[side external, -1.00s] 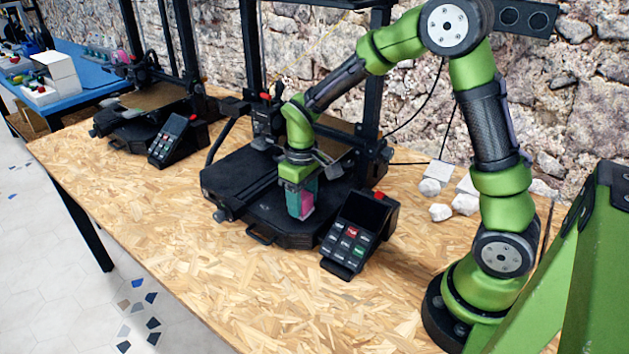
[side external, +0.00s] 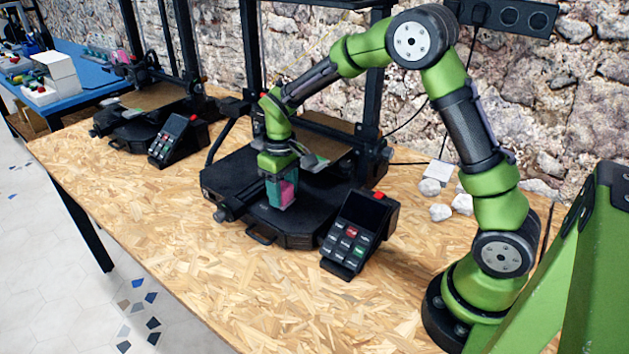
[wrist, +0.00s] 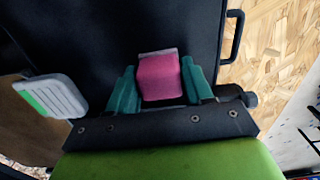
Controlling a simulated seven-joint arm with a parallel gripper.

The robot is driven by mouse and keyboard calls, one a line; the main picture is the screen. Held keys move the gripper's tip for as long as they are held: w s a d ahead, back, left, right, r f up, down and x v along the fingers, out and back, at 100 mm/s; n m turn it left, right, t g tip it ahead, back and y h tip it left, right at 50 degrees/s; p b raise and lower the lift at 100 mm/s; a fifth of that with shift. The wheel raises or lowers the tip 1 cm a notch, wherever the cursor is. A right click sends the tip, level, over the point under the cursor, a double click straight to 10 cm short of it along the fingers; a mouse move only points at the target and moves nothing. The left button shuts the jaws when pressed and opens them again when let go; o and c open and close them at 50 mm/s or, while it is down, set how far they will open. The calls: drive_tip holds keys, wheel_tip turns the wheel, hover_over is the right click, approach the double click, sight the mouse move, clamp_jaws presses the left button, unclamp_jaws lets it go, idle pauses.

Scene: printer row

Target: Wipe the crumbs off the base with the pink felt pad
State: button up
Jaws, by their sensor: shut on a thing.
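The pink felt pad (side external: 288,190) is between the teal fingers of my gripper (side external: 281,194), which is shut on it. In the wrist view the pink pad (wrist: 160,77) sits between both fingers, with a pale grey strip along its far edge. The black printer base (side external: 236,205) lies under my gripper. In the side view the pad is low over the base; I cannot tell whether it touches. I cannot make out crumbs on the base in either view.
A control box with screen and keys (side external: 359,232) stands at the base's front right. Black uprights (side external: 377,110) rise behind my gripper. White lumps (side external: 440,211) lie to the right. A second printer (side external: 150,115) stands at the left. The front of the wooden table is clear.

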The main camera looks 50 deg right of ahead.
drive_tip(key=shift+w, duration=0.45)
drive_tip(key=shift+s+r, duration=0.1)
drive_tip(key=shift+r, duration=4)
